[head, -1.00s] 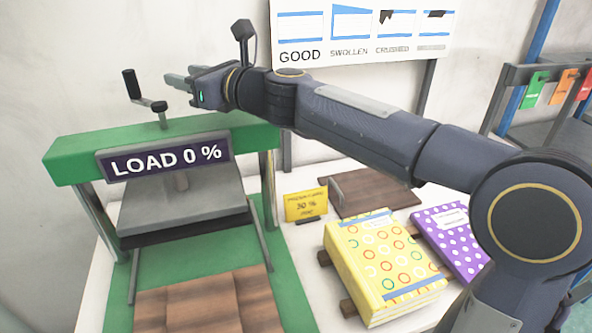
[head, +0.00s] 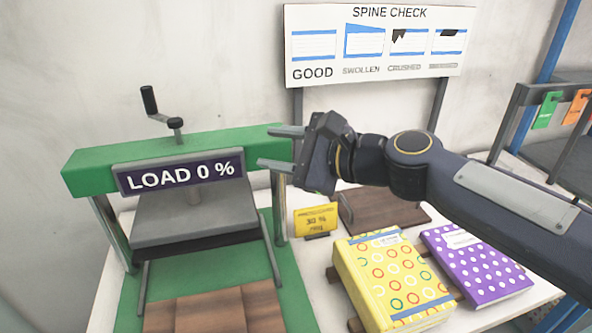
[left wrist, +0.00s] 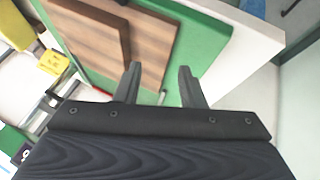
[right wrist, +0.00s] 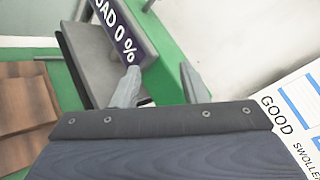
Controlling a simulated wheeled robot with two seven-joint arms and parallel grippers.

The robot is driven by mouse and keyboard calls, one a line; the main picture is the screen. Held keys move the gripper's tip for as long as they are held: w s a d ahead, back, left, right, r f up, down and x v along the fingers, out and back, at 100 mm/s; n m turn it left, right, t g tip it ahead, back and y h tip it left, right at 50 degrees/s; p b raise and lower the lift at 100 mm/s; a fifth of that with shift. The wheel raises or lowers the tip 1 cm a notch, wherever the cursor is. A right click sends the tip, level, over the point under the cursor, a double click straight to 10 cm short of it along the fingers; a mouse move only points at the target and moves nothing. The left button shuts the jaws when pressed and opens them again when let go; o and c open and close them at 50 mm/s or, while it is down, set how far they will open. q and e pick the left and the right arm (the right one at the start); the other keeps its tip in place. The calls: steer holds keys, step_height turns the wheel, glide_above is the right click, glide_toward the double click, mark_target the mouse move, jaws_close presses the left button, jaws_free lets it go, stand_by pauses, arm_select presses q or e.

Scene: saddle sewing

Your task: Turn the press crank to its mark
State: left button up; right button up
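The press (head: 90,169) has a green crossbeam on metal posts and a dark plate reading LOAD 0 % (head: 180,176). Its crank (head: 176,123) sits on top of the beam, with the black handle (head: 149,100) upright at the left end of its arm. My right gripper (head: 282,148) is open and empty at the right end of the beam, well to the right of the crank. In the right wrist view its fingers (right wrist: 160,88) are apart, with the load plate behind. My left gripper (left wrist: 151,85) shows only in its wrist view, open and empty; the crank is not visible there.
A yellow card reading 30 % (head: 316,220) stands right of the press. A yellow patterned book (head: 390,280) and a purple dotted book (head: 475,264) lie further right. Free room lies above the crank.

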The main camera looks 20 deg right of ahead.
arm_select(q)
steer(key=shift+r, duration=0.3)
arm_select(e)
steer(key=shift+s+d+f+n+g+h, duration=0.2)
steer(key=shift+s+d+f+n, duration=0.3)
steer(key=shift+s+f+n, duration=0.35)
steer(key=shift+s+d+f+n+g+h, duration=0.1)
steer(key=shift+s+d+f+n+g, duration=0.3)
steer(key=shift+s+f+n, duration=0.45)
steer(key=shift+r, duration=0.1)
